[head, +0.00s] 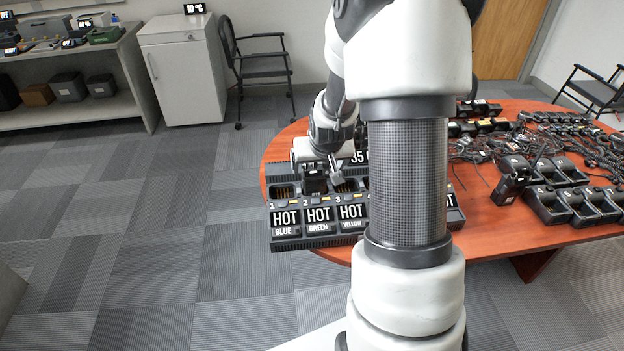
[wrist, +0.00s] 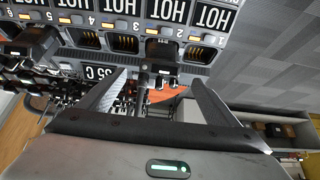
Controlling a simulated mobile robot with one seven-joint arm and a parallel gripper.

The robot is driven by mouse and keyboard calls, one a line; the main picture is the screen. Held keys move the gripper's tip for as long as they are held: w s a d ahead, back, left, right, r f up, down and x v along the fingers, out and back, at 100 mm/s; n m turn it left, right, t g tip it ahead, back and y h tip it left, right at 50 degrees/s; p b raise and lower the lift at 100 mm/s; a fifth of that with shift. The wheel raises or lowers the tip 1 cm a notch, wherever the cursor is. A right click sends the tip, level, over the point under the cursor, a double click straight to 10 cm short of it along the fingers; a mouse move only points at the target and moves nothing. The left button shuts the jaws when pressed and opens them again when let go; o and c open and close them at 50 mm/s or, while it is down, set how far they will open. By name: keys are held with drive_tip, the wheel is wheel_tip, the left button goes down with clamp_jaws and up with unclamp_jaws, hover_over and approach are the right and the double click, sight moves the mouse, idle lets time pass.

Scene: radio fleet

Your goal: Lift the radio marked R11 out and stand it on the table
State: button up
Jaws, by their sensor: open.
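A black radio (head: 315,183) stands in the second slot of the multi-slot charger (head: 318,243), above the HOT GREEN label. It also shows in the wrist view (wrist: 163,52), with its antenna pointing toward me. No R11 mark is legible on it. My gripper (head: 319,170) is at this radio from above. In the wrist view the two fingers of my gripper (wrist: 158,80) are apart, one on each side of the radio's line, with visible gaps. The gripper holds nothing. My arm hides the charger's right part in the head view.
Slots 1, 3 and 4 look empty; another dark radio (wrist: 36,46) stands farther along the row in the wrist view. On the table (head: 483,232), a radio (head: 515,182), several small chargers (head: 548,207) and cables lie to the right. The charger sits at the left table edge.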

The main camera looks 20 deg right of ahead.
sight(315, 174)
drive_tip(key=x, duration=1)
drive_tip(key=shift+w+d, duration=0.1)
drive_tip(key=shift+w, duration=0.15)
drive_tip(key=shift+c, duration=0.4)
